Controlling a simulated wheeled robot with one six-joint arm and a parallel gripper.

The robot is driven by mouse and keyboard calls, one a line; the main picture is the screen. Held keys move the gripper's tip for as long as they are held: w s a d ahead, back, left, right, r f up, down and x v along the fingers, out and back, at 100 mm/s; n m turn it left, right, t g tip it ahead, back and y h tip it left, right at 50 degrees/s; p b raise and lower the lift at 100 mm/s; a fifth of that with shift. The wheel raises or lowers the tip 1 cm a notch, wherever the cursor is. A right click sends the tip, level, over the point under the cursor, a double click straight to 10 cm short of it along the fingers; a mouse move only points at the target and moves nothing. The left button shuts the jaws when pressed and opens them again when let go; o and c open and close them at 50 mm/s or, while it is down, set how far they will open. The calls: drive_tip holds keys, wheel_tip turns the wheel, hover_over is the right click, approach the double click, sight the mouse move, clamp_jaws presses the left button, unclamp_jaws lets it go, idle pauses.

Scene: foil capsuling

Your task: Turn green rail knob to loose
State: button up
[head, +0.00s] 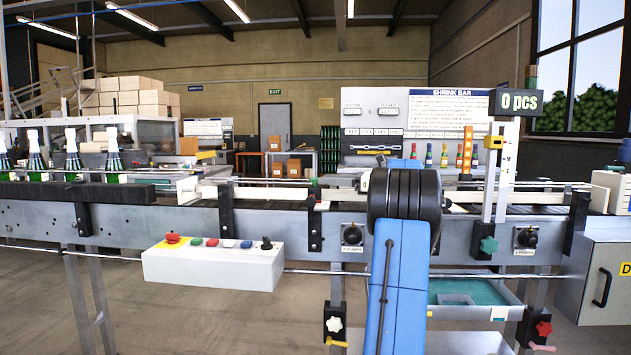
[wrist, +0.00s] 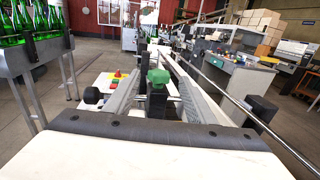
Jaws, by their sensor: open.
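The green rail knob (wrist: 158,77) sits on a dark clamp post near the middle of the wrist view. My gripper (wrist: 158,88) is open, with its two long grey fingers spread left and right of the knob. The knob appears between them in the picture; a gap shows on each side, and I see no contact. How far it lies in depth is hard to tell. In the head view a small green top on a black rail clamp (head: 314,188) looks like the same knob. My blue arm covers part of the conveyor there, and the gripper is not clear.
A white button box (head: 213,262) with coloured buttons hangs on the conveyor front. A teal star knob (head: 488,245) is on the post right of my arm. Green bottles (head: 72,155) stand on the conveyor at left. Guide rails run close around the gripper.

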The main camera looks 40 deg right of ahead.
drive_tip(key=v, duration=0.8)
